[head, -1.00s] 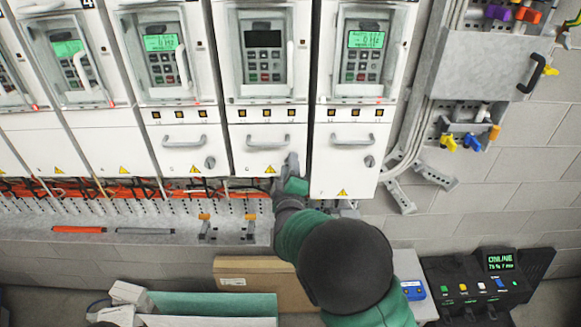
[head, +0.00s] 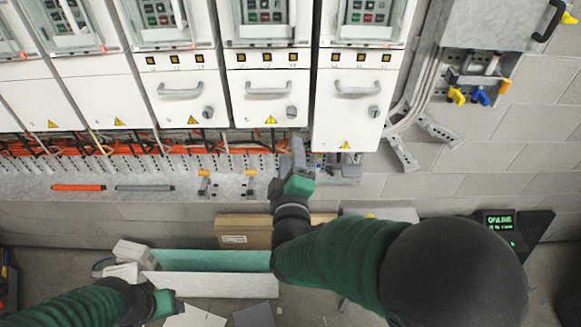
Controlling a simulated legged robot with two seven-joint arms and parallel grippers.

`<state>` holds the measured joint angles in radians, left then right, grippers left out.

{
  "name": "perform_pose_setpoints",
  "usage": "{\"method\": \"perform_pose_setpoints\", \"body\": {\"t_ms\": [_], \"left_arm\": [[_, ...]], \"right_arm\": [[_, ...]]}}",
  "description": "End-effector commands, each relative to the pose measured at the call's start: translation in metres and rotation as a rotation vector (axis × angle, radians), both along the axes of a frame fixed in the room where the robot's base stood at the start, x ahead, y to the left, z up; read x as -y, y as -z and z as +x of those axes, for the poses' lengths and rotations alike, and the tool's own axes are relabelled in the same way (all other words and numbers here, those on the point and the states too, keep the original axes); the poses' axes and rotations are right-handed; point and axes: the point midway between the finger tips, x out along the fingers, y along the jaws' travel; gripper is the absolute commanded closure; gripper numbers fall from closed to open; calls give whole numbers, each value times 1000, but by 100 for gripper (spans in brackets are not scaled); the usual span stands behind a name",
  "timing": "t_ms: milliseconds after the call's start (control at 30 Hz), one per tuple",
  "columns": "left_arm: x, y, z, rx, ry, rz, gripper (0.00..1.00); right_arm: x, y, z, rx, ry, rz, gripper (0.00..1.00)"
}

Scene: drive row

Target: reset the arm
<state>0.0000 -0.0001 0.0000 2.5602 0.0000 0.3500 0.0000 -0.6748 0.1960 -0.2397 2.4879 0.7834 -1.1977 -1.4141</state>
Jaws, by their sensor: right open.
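My right arm comes in from the lower right, and its gripper (head: 297,155) is open in front of the lower edge of the drive cabinets. Nothing shows between its fingers. It is just below the white cabinet (head: 240,95) with a handle, and left of the lowest cabinet door (head: 347,112). My left arm enters at the lower left. Its gripper (head: 172,304) is low, near a long open box; its fingers are too unclear to read.
An orange cable bundle (head: 110,147) runs under the cabinets above a grey ledge (head: 100,177). An orange tool (head: 78,187) and a grey one (head: 144,188) lie there. Below are a cardboard box (head: 240,232), a teal-lined box (head: 215,285) and a console reading ONLINE (head: 498,222).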

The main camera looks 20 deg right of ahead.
Motion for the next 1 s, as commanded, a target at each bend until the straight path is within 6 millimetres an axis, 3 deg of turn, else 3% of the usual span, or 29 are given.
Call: {"method": "perform_pose_setpoints", "body": {"t_ms": [200, 667, 767, 867, 933, 1000], "left_arm": [[0, 3, 0, 0, 0, 0, 44], [0, 4, 0, 0, 0, 0, 44], [0, 14, 0, 0, 0, 0, 44], [0, 32, 0, 0, 0, 0, 44], [0, 46, 0, 0, 0, 0, 44], [0, 58, 0, 0, 0, 0, 44]], "right_arm": [[-7, 0, -21, 0, 0, -1, 52], [-7, 4, -20, -7, -5, 14, 52], [-9, 34, -14, -75, -50, 132, 52], [-14, 97, -13, -246, -109, 385, 52], [-14, 150, -27, -420, -100, 595, 52], [-8, 199, -55, -606, -25, 782, 52]]}}
